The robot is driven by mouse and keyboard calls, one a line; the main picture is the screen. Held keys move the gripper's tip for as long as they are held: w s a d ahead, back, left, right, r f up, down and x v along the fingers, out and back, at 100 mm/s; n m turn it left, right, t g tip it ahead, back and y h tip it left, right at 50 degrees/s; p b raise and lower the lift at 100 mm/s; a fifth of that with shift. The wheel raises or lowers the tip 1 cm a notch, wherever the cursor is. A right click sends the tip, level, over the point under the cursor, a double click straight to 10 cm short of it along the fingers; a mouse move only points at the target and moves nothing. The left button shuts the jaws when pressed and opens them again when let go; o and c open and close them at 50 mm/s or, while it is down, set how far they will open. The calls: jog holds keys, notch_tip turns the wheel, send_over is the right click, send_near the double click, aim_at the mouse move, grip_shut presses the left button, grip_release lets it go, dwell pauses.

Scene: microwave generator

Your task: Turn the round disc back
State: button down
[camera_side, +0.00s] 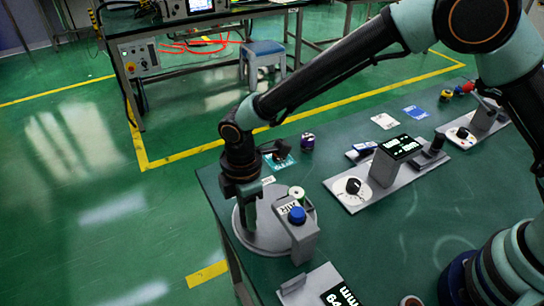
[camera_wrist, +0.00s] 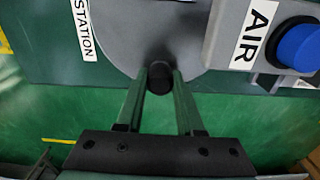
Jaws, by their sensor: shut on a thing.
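The round grey disc (camera_side: 254,238) lies flat near the left end of the green table, and its edge also shows in the wrist view (camera_wrist: 120,25). My gripper (camera_side: 250,222) points down over the left part of the disc. In the wrist view my gripper (camera_wrist: 160,78) has its two fingers closed on a dark round peg (camera_wrist: 160,72) that stands at the disc's near edge. The peg's lower part is hidden, and in the side view the fingers cover it.
A grey AIR box (camera_side: 304,238) with a blue button (camera_side: 297,215) stands right beside the disc, close to my fingers. A purple-and-black spool (camera_side: 307,141) stands behind. Dial units (camera_side: 354,192) sit to the right.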

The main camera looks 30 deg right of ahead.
jog(key=shift+s+n, duration=0.2)
jog(key=shift+n, duration=0.1)
dwell(0.4)
jog(key=c, duration=0.5)
grip_release()
jog(key=shift+c, duration=0.2)
jog(key=shift+r, duration=0.1)
notch_tip(320, 180, up, 12)
